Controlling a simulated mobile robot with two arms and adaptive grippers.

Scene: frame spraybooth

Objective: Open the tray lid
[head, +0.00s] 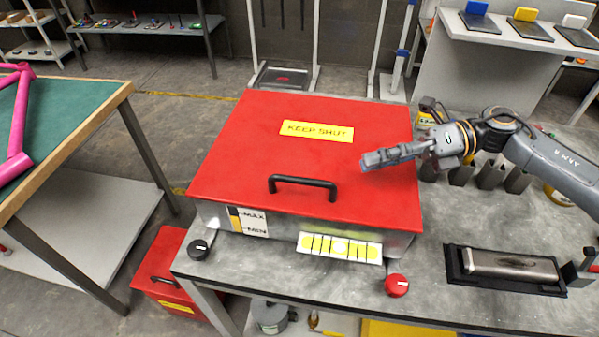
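A metal tray box (285,226) with a red lid (240,150) stands on a grey metal table. The lid lies flat and closed. It bears a yellow "KEEP SHUT" label (317,131) and a black bar handle (302,184) near its front edge. My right gripper (366,160) comes in from the right and is over the right part of the lid, behind and to the right of the handle, apart from it. Its fingers are seen side-on and look close together, but the gap is unclear. My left gripper is not in view.
A black knob (198,249) and a red knob (397,285) sit at the table's front. A black holder with a metal bar (512,267) lies at the right. Dark tools (490,175) stand behind it. A green-topped bench (65,130) with a pink frame (18,120) is at left.

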